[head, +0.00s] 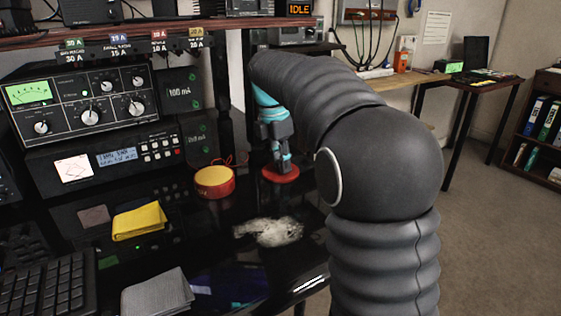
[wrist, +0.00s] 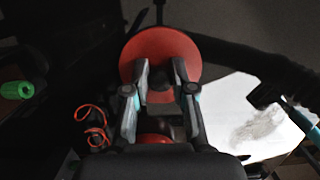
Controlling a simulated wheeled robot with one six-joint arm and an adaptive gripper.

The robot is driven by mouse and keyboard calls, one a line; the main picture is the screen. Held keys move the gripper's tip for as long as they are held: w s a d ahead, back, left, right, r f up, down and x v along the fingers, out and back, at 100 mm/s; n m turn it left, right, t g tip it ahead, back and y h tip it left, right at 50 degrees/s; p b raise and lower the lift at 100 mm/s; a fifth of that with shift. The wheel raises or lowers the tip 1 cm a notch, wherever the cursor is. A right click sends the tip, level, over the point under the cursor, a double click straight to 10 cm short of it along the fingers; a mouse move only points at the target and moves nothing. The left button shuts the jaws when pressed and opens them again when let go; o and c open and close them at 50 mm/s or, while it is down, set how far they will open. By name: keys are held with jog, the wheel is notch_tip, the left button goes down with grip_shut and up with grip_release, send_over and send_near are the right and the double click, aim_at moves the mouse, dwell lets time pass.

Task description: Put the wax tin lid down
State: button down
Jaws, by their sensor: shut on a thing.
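The wax tin lid is a flat red disc (head: 280,175) under my gripper (head: 279,150) in the head view, right of the open wax tin. In the wrist view the red lid (wrist: 158,44) lies beyond and between the fingertips of my gripper (wrist: 160,76). My gripper is shut on the lid, but the grip point itself is partly hidden by the fingers. The lid is at or close above the black desk top; I cannot tell whether it touches. The wax tin (head: 214,182) is round and red with a yellow top, and stands on the desk.
A pale smudged patch (head: 270,231) lies on the desk in front of the lid. A yellow cloth (head: 139,221), a grey cloth (head: 158,293) and a keyboard (head: 47,288) are to the left. Radio units (head: 85,104) stand behind. Glossy desk between them is partly clear.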

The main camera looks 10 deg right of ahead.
aim_at(275, 171)
jog(key=c, duration=1)
grip_release()
jog(key=shift+o, duration=0.2)
notch_tip(275, 171, up, 12)
jog(key=a+p, duration=0.1)
jog(key=shift+s+a, duration=0.25)
jog(key=shift+a, duration=0.1)
